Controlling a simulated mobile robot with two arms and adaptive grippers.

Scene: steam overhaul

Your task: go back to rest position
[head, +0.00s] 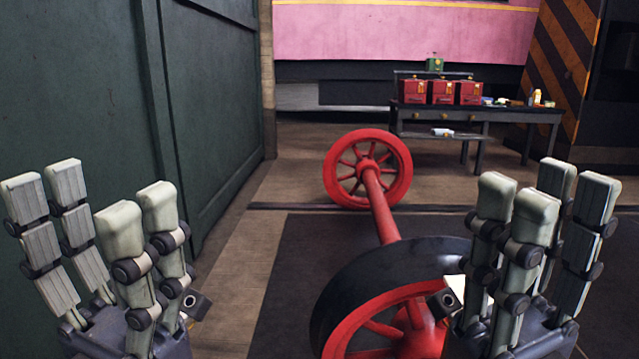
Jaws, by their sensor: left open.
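My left gripper (100,235) stands upright at the lower left of the head view. Its fingers are spread and open, with nothing between them. My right gripper (545,230) stands upright at the lower right, in front of the near red wheel. Its fingers point up and look spread, and I see nothing held between them. A small white piece shows behind its left side, and I cannot tell what it is.
A red wheelset (381,205) with a dark-rimmed near wheel lies ahead on a dark floor area. A dark table (500,115) with red boxes (440,92), a green box (434,64) and small bottles stands at the back right. A green wall (110,110) closes the left. Wooden floor (235,270) is clear between.

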